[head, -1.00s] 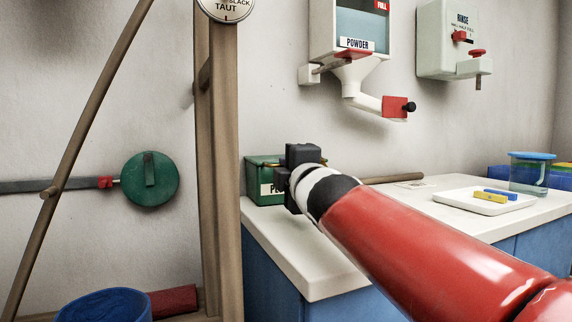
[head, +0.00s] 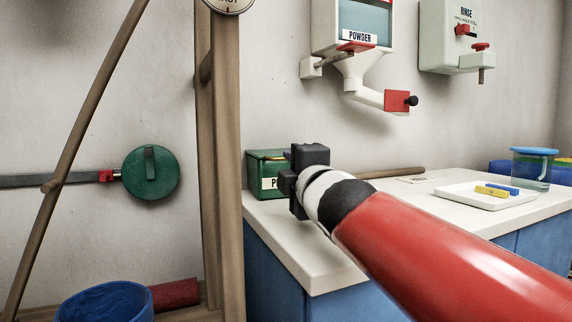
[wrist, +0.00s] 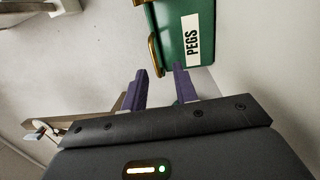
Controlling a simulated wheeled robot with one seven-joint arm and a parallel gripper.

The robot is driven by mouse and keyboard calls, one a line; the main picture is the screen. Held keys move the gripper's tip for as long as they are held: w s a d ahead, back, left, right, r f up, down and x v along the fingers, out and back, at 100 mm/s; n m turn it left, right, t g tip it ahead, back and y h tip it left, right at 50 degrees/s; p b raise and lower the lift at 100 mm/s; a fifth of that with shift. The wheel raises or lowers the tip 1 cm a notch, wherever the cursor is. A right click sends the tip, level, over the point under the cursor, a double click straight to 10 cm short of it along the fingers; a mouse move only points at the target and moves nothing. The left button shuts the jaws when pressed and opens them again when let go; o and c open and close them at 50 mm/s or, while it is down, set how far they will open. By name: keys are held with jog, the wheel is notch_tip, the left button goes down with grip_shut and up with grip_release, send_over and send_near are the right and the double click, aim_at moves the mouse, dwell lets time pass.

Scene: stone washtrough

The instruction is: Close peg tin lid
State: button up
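The green peg tin (head: 258,170) stands on the left end of the white counter, its white label partly hidden by my gripper in the head view. In the wrist view the tin (wrist: 172,40) is at the top, turned on its side, with the PEGS label facing me and brass trim along its left edge. I cannot tell how far its lid is open. My gripper (wrist: 160,82) is open and empty, its two purple fingers apart just short of the tin's label side. In the head view the gripper's dark body (head: 308,175) is right of and in front of the tin.
A wooden rod (head: 395,172) lies behind my gripper on the counter (head: 300,240). A white tray (head: 460,200) with two small bars and a blue-lidded jar (head: 530,170) stand farther right. A powder dispenser (head: 362,60) hangs above. A wooden post (head: 227,150) is left of the counter.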

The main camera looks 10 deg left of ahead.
jog(key=shift+v, duration=1.95)
jog(key=shift+f, duration=0.1)
